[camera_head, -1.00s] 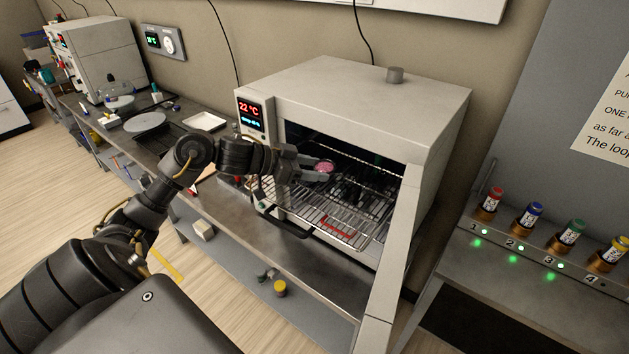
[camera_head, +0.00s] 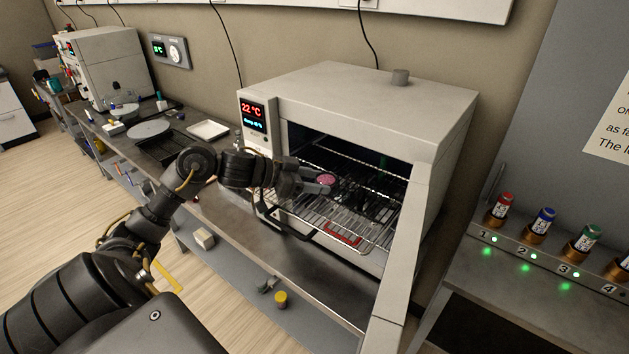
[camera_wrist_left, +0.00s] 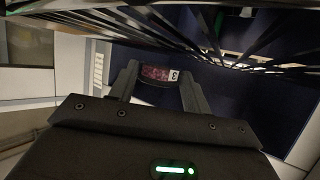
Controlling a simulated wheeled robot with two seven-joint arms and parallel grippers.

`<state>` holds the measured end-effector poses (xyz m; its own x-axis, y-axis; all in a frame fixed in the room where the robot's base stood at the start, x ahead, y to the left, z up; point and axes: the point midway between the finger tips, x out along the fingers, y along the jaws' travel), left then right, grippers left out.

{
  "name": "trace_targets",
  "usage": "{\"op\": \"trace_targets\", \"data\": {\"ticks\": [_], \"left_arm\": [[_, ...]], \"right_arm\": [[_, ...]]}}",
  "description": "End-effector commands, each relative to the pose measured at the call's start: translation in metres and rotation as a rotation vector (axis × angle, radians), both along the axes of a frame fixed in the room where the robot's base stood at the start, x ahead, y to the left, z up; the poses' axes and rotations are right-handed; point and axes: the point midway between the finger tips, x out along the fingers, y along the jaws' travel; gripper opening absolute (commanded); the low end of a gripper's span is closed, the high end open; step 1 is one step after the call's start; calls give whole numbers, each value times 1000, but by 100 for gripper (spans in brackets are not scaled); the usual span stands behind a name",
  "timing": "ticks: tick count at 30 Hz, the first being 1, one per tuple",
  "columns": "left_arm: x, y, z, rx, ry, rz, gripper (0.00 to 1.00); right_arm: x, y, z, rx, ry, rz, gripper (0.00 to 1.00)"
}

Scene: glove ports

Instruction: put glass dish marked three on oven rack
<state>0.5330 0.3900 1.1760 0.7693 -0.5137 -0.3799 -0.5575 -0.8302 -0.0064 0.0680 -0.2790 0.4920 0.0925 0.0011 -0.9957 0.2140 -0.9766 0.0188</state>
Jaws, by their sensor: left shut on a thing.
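The glass dish marked three (camera_head: 326,179) is small and round with pink-red contents. In the left wrist view the dish (camera_wrist_left: 155,74) shows a white label with a 3, between two fingers. My left gripper (camera_head: 318,184) is shut on the dish, at the front opening of the oven. The oven rack (camera_head: 340,212) is a wire shelf pulled partly out of the open oven; its bars also show close to the dish in the left wrist view (camera_wrist_left: 230,45). The dish appears over the rack; I cannot tell whether it touches the bars. My right gripper is not in view.
The oven (camera_head: 370,105) reads 22 °C, and its door (camera_head: 405,240) stands open on the right. A red-marked part (camera_head: 342,233) is at the rack's front. Colour-capped vials (camera_head: 543,222) stand at far right. A white tray (camera_head: 208,130) lies left of the oven.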

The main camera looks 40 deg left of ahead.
Motion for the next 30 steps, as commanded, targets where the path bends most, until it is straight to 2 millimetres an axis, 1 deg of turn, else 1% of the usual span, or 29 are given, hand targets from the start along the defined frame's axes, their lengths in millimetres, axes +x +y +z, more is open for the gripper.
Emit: {"op": "trace_targets", "data": {"ticks": [1,2,3,8,17,20,21,23,30], "left_arm": [[-2,-3,-10,1,18,-7,26],[-2,-3,-10,1,19,-7,26],[-2,-3,-11,1,20,-8,49],[-3,-4,-13,1,26,-11,70],[-3,-5,-14,0,28,-12,70],[-3,-5,-5,-1,26,-11,70],[-3,-5,0,0,26,-11,70],[-11,3,-1,2,26,-7,70],[-51,31,22,6,20,-4,70]], "right_arm": [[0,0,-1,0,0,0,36],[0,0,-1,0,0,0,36],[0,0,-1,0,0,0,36],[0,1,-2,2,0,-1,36],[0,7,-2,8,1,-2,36],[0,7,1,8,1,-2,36],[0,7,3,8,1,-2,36],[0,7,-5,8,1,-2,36],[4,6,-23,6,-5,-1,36]]}}
